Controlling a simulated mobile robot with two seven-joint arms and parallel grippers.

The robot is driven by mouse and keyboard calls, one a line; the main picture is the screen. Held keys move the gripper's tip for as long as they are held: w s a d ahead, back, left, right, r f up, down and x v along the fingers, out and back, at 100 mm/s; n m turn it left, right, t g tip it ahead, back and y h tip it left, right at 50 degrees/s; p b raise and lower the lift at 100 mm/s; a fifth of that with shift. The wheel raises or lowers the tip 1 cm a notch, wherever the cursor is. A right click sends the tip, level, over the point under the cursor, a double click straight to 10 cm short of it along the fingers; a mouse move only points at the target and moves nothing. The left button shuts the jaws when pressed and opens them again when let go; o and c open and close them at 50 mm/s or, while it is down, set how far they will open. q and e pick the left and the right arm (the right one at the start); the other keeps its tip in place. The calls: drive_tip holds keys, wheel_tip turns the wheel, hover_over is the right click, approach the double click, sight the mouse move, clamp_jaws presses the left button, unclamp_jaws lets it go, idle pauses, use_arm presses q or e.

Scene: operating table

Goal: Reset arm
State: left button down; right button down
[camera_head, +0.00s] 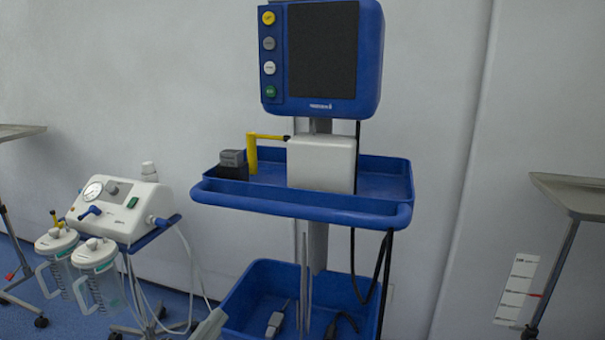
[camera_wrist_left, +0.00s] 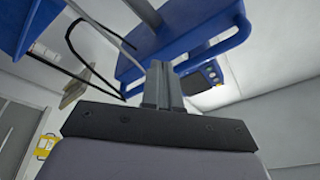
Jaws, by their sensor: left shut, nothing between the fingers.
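My left gripper shows in the left wrist view (camera_wrist_left: 163,68), with its two grey fingers together and nothing between them. In the head view, a pale grey part at the bottom edge, left of the blue bin, seems to be the left gripper (camera_head: 214,318); most of it is cut off. The fingers point toward the blue cart in the left wrist view; I cannot tell the exact gap. My right gripper is in neither view.
A blue cart carries a monitor (camera_head: 322,52), a shelf with a front handle (camera_head: 300,207) and a lower bin (camera_head: 238,293). A suction unit (camera_head: 118,207) with two jars stands left. Grey side tables stand at the left (camera_head: 18,132) and right (camera_head: 572,192). A dark cable (camera_head: 386,262) hangs from the shelf.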

use_arm(q)
drive_tip(key=s+a+f+n+g+y, duration=0.2)
drive_tip(key=s+f+n+g+y, duration=0.15)
drive_tip(key=s+f+n, duration=0.5)
drive_tip(key=s+a+f+n+g+y, duration=0.3)
drive_tip(key=s+f+n+g, duration=0.2)
drive_tip(key=s+f, duration=0.7)
wheel_tip(320, 180, up, 8)
drive_tip(key=w+p, duration=0.1)
drive_tip(key=p, duration=1.2)
drive_tip(key=shift+w+a+m, duration=0.3)
drive_tip(key=shift+a+m, duration=0.1)
drive_tip(key=shift+m, duration=0.05)
